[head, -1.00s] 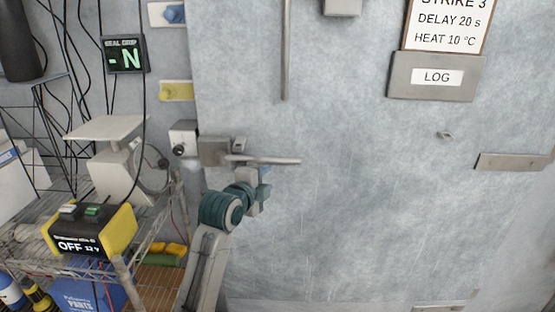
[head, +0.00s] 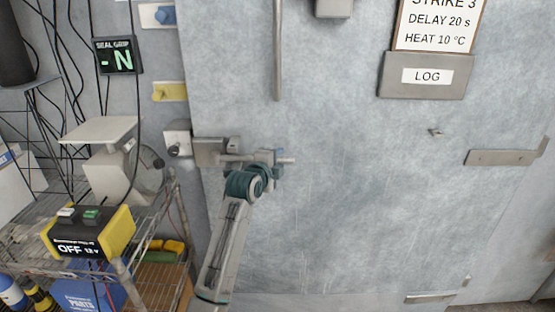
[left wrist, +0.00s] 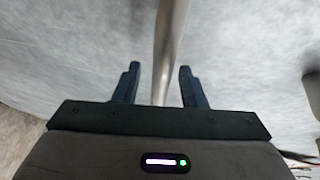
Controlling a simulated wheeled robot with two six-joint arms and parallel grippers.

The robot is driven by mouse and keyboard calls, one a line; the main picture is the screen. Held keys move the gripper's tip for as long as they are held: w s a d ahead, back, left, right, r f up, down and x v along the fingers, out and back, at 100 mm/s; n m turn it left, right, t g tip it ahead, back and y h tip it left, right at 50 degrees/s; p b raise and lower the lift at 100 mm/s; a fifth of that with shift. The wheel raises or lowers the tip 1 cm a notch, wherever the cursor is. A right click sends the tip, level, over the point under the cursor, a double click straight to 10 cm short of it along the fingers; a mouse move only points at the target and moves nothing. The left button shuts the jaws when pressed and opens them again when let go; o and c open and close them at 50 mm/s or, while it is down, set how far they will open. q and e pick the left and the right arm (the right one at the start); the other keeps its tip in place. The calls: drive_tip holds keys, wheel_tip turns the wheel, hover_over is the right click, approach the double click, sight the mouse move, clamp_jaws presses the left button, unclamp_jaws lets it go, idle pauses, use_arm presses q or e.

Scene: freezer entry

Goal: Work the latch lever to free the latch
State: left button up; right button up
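The latch lever (head: 288,160) is a grey bar that sticks out to the right, roughly level, from the metal latch body (head: 207,151) on the freezer door. My left gripper (head: 277,170) is at the lever's outer part, and the arm hides some of the bar. In the left wrist view, the lever (left wrist: 170,40) runs between the two dark fingers of my left gripper (left wrist: 160,82). The fingers are apart, with a gap on each side of the bar. My right gripper is not in view.
A vertical door handle (head: 277,50) is above the lever. A wire shelf (head: 150,225) with a yellow and black box (head: 92,232) and a scale stands at the left, close to my arm. The door face right of the lever is mostly clear.

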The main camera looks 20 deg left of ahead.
use_arm(q)
drive_tip(key=c, duration=0.6)
clamp_jaws()
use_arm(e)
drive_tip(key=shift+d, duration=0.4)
